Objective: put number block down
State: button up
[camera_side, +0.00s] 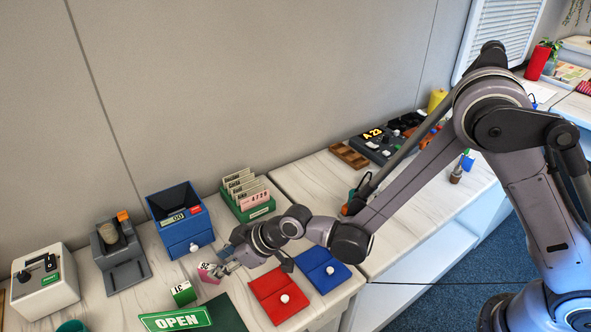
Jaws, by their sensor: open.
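A pink block (207,273) with a white, marked top sits on the light wooden counter. A green block (184,295) with a number on its white top stands to the lower left of it. My gripper (221,268) is low over the counter, right beside the pink block, with its fingers pointing left toward it. Its jaws are open. The fingers partly cover the pink block's right side, and I cannot tell whether they touch it.
A green OPEN sign (176,320) lies in front. A red folder (277,296) and a blue folder (322,270) lie right of my gripper. Behind stand a blue box (188,237), a green card rack (262,209) and a grey holder (126,277). A white device (44,300) stands far left.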

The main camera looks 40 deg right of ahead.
jog(key=s+d+r+m+h, duration=0.2)
jog(key=s+d+r, duration=0.1)
jog(key=d+r, duration=0.8)
jog(key=s+d+r+m+h, duration=0.2)
jog(key=s+d, duration=0.5)
jog(key=d, duration=0.4)
jog(key=s+d+r+m+h, duration=0.2)
jog(key=s+d+m, duration=0.3)
jog(key=d, duration=0.7)
jog(key=s+r, duration=0.1)
jog(key=s, duration=0.1)
jog(key=shift+s+r+t, duration=0.2)
jog(key=shift+s+t, duration=0.1)
jog(key=shift+s, duration=0.05)
